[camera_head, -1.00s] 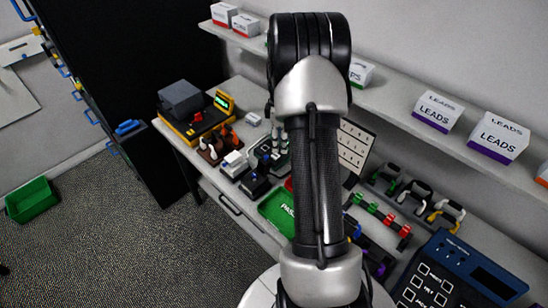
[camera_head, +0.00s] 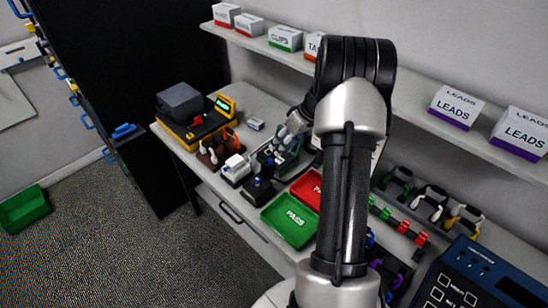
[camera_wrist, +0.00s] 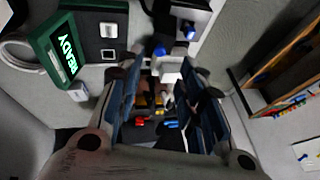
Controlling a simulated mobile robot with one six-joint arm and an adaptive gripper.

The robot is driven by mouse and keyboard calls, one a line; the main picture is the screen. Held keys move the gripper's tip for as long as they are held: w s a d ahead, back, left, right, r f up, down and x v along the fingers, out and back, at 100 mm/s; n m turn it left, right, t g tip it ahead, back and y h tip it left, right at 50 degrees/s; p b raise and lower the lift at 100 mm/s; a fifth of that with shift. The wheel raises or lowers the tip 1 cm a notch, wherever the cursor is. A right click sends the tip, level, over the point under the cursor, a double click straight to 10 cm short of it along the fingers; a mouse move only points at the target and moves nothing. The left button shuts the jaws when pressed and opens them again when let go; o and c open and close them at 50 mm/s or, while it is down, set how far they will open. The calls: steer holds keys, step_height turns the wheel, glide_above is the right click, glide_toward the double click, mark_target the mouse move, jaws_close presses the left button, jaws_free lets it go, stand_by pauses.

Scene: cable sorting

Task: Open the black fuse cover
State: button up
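My gripper (camera_wrist: 161,75) is open, its two dark fingers spread with no object clearly held. In the head view its end is partly hidden beside a dark green device (camera_head: 283,157). A black block with a blue knob (camera_head: 258,189) stands in front of the green device. A white-topped block (camera_head: 236,167) is to its left. I cannot tell for certain which black part is the fuse cover.
A green PASS tray (camera_head: 289,222) and a red tray (camera_head: 308,188) lie right of the blocks. A yellow tester (camera_head: 198,122) stands at the left. Colored clamps and a dark blue keypad unit (camera_head: 470,278) are at the right. A shelf with boxes runs above the bench.

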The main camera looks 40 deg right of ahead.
mark_target(271, 159)
steer(key=x, duration=0.6)
steer(key=shift+w+a+f+b, duration=0.1)
steer(key=shift+w+f+b, duration=0.05)
steer(key=shift+f+b, duration=0.2)
steer(key=shift+c, duration=0.6)
jaws_close()
